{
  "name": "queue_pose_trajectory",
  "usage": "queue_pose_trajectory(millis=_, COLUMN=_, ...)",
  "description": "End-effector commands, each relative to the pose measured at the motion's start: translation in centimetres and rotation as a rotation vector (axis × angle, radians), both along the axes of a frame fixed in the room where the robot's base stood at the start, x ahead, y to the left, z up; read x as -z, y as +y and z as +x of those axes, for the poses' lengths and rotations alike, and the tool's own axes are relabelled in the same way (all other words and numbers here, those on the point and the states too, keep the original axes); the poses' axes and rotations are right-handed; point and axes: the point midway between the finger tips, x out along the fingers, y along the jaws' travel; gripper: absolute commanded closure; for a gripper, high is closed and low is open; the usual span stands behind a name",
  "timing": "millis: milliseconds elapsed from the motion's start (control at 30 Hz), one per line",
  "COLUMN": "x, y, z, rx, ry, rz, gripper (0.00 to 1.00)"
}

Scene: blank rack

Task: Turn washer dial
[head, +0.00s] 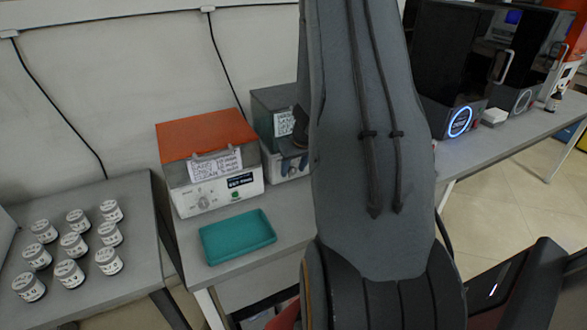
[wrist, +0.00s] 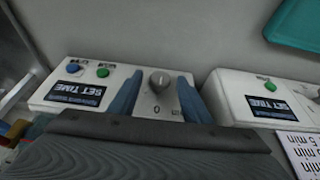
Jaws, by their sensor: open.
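In the wrist view a grey round dial (wrist: 160,79) stands on the white front panel of a washer (wrist: 52,81), with a "0" mark beside it. My gripper (wrist: 157,100) is open, its two blue fingers on either side of the dial. Gaps show between the fingers and the dial, and it holds nothing. In the head view this appears to be the washer with the dark green-grey lid (head: 272,102), partly behind my arm. Its dial is hidden there.
Another washer with an orange lid (head: 205,134) stands at its left, with a teal tray (head: 238,237) in front. Several labelled jars (head: 74,244) stand on the left table. Dark machines (head: 455,60) stand at right. Blue and green buttons (wrist: 103,72) sit beside the dial.

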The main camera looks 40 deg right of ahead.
Motion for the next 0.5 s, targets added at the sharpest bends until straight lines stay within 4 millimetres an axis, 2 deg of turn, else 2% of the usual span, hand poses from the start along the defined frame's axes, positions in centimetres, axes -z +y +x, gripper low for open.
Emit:
queue_pose_trajectory(millis=67, x=-0.02, y=0.01, z=-0.01, rx=0.0, ry=0.0, rz=0.0, gripper=0.58)
queue_pose_trajectory(millis=300, x=-0.03, y=0.01, z=-0.01, rx=0.0, ry=0.0, rz=0.0, gripper=0.96)
queue_pose_trajectory(millis=500, x=0.03, y=-0.05, z=-0.01, rx=0.001, ry=-0.003, rz=0.011, gripper=0.96)
